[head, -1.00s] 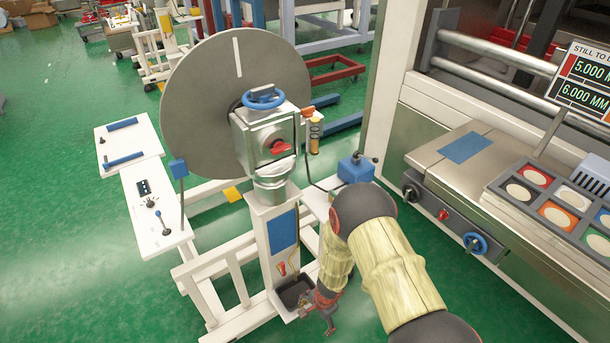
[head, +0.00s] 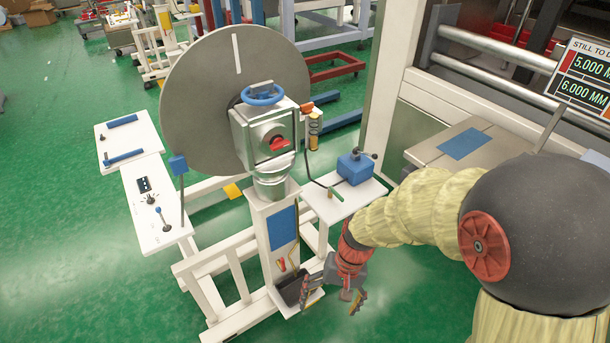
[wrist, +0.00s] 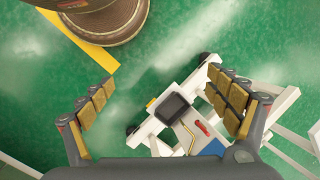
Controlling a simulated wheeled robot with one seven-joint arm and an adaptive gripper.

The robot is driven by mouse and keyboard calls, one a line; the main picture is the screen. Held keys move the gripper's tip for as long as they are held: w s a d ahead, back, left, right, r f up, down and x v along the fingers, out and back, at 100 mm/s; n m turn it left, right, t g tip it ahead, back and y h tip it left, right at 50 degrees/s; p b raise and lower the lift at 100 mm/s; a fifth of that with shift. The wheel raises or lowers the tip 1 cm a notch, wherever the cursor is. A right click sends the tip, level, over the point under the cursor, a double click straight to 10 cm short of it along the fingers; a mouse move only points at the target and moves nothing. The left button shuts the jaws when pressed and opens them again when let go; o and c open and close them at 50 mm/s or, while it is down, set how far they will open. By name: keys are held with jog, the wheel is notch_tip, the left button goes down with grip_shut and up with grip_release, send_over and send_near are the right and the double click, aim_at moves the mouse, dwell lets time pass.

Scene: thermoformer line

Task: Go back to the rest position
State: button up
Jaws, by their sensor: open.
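My gripper (head: 333,294) is at the low front of the white stand in the head view, beside its dark tray (head: 291,288). Its fingers are spread wide and hold nothing. In the wrist view my gripper (wrist: 155,100) shows its padded fingers far apart, left and right. Between them, further down, are the dark tray (wrist: 174,108) and the white stand legs over green floor. My arm comes in from the right and hides part of the machine there.
The stand carries a big grey disc (head: 225,75) and a blue handwheel (head: 262,95). A white shelf (head: 345,199) with a blue box (head: 356,168) is close to my forearm. White control panels (head: 148,203) stand left. Green floor is open at lower left.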

jog(key=s+d+r+t+h, duration=0.1)
jog(key=d+r, duration=0.3)
jog(key=r, duration=0.4)
jog(key=s+d+r+n+t, duration=0.1)
jog(key=s+d+r+t, duration=0.2)
jog(key=r, duration=0.6)
jog(key=s+d+r+t+h, duration=0.1)
jog(key=s+d+r+t, duration=0.2)
jog(key=d+r, duration=0.3)
notch_tip(320, 180, up, 3)
jog(key=shift+r+t+h, duration=0.1)
jog(key=shift+t+h, duration=0.2)
